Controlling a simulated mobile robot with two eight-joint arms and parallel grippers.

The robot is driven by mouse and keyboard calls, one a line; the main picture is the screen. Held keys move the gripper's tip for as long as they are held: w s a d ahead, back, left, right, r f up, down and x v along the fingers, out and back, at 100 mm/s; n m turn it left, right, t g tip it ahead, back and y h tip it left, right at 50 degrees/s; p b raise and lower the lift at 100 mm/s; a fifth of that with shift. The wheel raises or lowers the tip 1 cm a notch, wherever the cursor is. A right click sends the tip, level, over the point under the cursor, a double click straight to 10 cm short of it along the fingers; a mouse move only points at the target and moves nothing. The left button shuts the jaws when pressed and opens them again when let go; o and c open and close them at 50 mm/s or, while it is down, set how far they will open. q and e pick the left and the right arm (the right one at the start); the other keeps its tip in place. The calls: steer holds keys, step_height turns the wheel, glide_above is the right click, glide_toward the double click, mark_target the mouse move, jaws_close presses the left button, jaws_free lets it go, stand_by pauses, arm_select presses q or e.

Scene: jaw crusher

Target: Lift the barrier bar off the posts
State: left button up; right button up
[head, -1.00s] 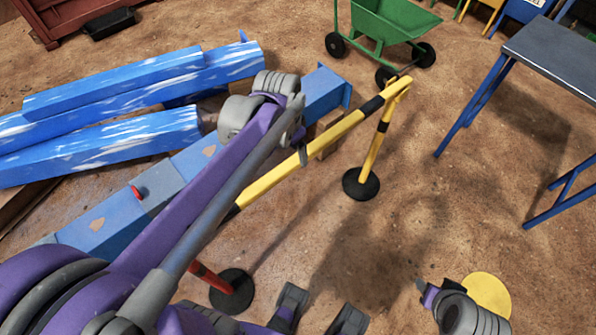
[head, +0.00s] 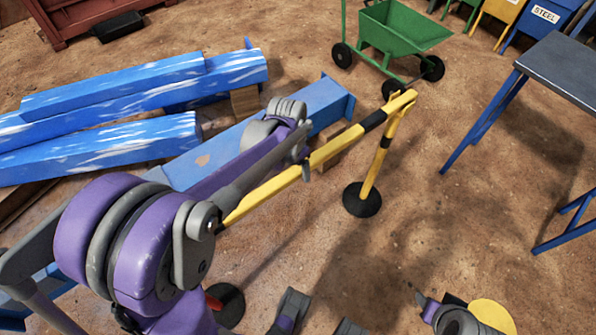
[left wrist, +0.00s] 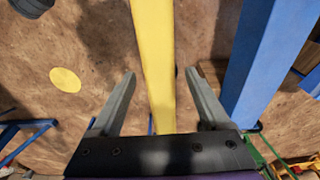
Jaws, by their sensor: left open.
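The yellow barrier bar (head: 272,188) with black bands slants across the middle of the head view. Its far end rests at the top of a yellow post (head: 381,160) on a round black base. In the left wrist view the bar (left wrist: 155,55) runs between the two open fingers (left wrist: 160,85), with gaps on both sides. My right gripper (head: 425,299) shows partly at the bottom right.
Blue beams (head: 130,95) lie left of the bar, and another blue beam (head: 325,102) runs close beside it. A green wheelbarrow (head: 400,30) stands behind the far post. A blue-legged table (head: 565,70) is at right. Floor between the post and table is clear.

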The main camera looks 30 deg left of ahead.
arm_select(q)
steer(key=shift+f, duration=0.35)
steer(key=shift+c, duration=0.3)
jaws_close()
stand_by(1.0)
